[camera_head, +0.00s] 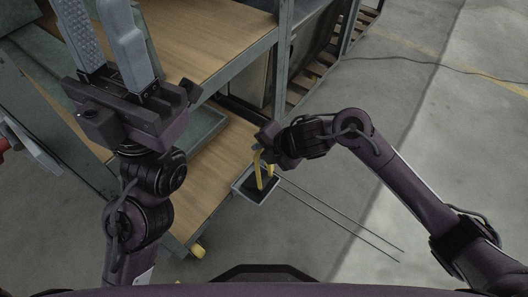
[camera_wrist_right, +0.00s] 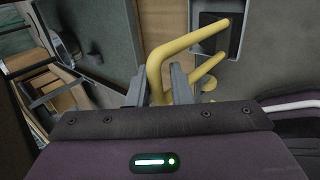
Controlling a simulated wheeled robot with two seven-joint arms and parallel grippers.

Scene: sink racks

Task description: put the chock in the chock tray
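The chock (camera_head: 260,184) shows as a dark block with a bent yellow handle. In the head view it is inside the outline of the small grey chock tray (camera_head: 241,193), below my right gripper; I cannot tell whether it rests on the tray floor. In the right wrist view the yellow handle (camera_wrist_right: 190,44) runs between the fingers of my right gripper (camera_wrist_right: 158,85), which look shut on it. The dark block (camera_wrist_right: 216,32) is at the handle's far end. My left gripper (camera_head: 105,40) is empty, its fingers parallel with a gap between them, at the upper left.
A wood-topped shelf unit (camera_head: 205,35) with grey posts stands behind, with a lower wooden shelf (camera_head: 215,170) beside the tray. A yellow caster (camera_head: 197,251) is at its base. Two thin dark rods (camera_head: 340,225) lie right of the tray. Concrete floor (camera_head: 440,130) is clear at right.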

